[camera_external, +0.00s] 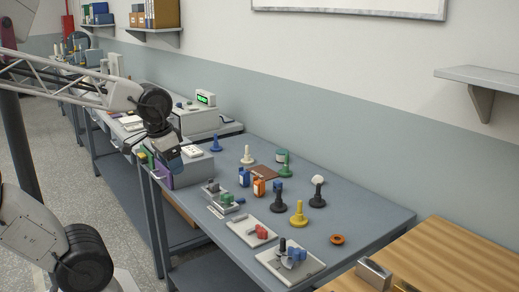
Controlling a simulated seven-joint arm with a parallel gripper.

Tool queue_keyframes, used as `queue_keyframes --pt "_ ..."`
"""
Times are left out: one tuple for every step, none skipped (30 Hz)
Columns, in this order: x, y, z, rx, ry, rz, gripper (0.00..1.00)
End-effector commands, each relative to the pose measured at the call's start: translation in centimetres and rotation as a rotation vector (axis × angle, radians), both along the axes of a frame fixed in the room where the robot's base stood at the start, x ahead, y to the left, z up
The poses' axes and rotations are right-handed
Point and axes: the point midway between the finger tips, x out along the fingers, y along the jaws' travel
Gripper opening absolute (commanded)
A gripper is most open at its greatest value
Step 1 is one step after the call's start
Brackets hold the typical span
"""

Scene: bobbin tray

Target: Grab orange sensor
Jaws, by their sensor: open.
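A small upright orange block (259,187), which looks like the orange sensor, stands near the middle of the grey-blue table (350,214). A similar blue block (244,177) is just left of it, and another blue piece (278,187) is just right of it. My gripper (165,157) hangs at the table's left end, beside the grey box and well left of the orange block. It is open and apart from the block. Its fingers are small and hard to make out against the things behind.
Blue, white, green, black and yellow pegs stand around the block, including a black one (317,194) and a yellow one (298,216). An orange ring (337,239) lies at right. Plates with fixtures (289,262) line the front edge. A wall bounds the back.

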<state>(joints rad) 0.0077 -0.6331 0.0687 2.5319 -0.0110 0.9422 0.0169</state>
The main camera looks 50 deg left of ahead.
Motion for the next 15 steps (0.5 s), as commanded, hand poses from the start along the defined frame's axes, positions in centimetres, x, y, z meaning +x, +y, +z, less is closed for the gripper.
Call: queue_keyframes --pt "0.1 0.0 0.0 -0.002 0.001 0.004 0.64" --pt "0.2 0.1 0.0 -0.004 0.002 0.006 0.64" --pt "0.3 0.1 0.1 -0.007 0.003 0.014 0.64" --pt "0.5 0.2 0.1 -0.011 0.004 0.02 0.64" --pt "0.7 0.2 0.2 -0.016 0.007 0.029 0.64" --pt "1.0 0.3 0.3 -0.024 0.01 0.043 0.64" --pt "1.3 0.4 0.4 -0.032 0.012 0.056 0.64" --pt "1.6 0.5 0.4 -0.039 0.016 0.071 0.64" --pt "2.1 0.7 0.5 -0.052 0.022 0.093 0.64" --pt "2.5 0.9 0.6 -0.063 0.026 0.113 0.64" --pt "3.0 1.1 0.8 -0.074 0.029 0.133 0.64" --pt "3.7 1.3 0.9 -0.092 0.036 0.163 0.64" --pt "4.2 1.6 1.0 -0.105 0.041 0.188 0.64" --pt "4.8 1.8 1.1 -0.12 0.046 0.213 0.64" --pt "5.6 2.2 1.2 -0.14 0.052 0.248 0.64"
